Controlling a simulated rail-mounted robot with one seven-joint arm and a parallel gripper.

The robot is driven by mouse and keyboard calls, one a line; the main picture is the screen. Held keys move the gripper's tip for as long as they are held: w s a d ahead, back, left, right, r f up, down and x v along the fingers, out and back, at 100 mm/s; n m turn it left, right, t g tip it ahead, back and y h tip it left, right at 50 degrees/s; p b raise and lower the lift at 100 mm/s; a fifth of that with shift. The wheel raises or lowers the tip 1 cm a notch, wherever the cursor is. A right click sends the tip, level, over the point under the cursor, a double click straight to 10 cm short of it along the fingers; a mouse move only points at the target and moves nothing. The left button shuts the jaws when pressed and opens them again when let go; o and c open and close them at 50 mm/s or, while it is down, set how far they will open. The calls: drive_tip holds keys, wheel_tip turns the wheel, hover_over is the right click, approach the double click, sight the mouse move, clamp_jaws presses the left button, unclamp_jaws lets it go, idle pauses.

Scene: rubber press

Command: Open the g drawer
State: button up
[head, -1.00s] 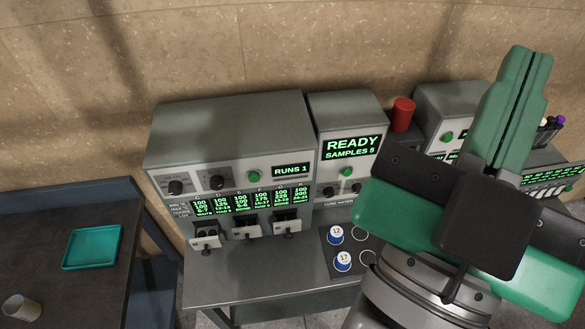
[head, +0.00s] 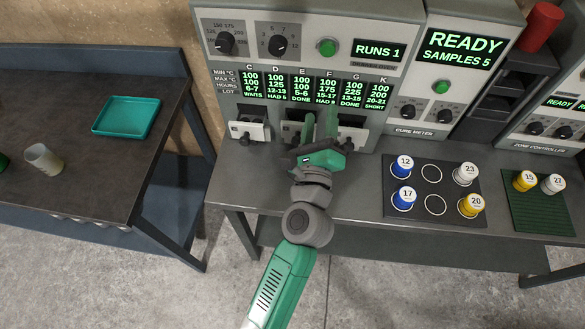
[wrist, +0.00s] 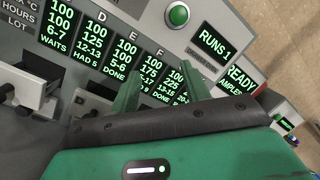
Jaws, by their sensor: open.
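The press unit (head: 300,45) has a lit panel with columns C, D, E, F, G and K. The G column reads 100, 225, 13-15, DONE. Under the panel is a row of pale drawer fronts with dark handles. The front below G (head: 354,133) is at the right, partly hidden by my gripper. My gripper (head: 320,122) is open and empty, its fingers pointing at the panel, in front of and between the middle and right drawer fronts. In the wrist view, its fingers (wrist: 160,85) stand before the E to K text, and the G front is hidden.
The left drawer (head: 250,126) and the partly covered middle drawer (head: 292,130) are close by. Right of my gripper is a dark mat (head: 432,186) with numbered samples. A green rack (head: 540,215) holds two more. A teal tray (head: 126,117) and a cup (head: 43,159) stand on the left table.

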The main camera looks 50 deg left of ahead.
drive_tip(key=s+a+f+m+b, duration=0.1)
drive_tip(key=f+m, duration=0.2)
drive_tip(key=f, duration=0.4)
drive_tip(key=s+a+f+m+g+b, duration=0.1)
drive_tip(key=s+f+m, duration=0.1)
drive_tip(key=f, duration=0.6)
drive_tip(key=s+a+f+m+g+h+b, duration=0.1)
drive_tip(key=f+m+b, duration=0.1)
drive_tip(key=f+m, duration=0.2)
wheel_tip(320, 180, down, 4)
drive_tip(key=shift+s+a+r, duration=0.1)
drive_tip(key=shift+s, duration=0.05)
drive_tip(key=shift+r, duration=0.1)
drive_tip(key=b+x, duration=0.1)
drive_tip(key=x, duration=0.7)
drive_tip(key=shift+b, duration=0.3)
drive_tip(key=shift+r, duration=0.1)
clamp_jaws()
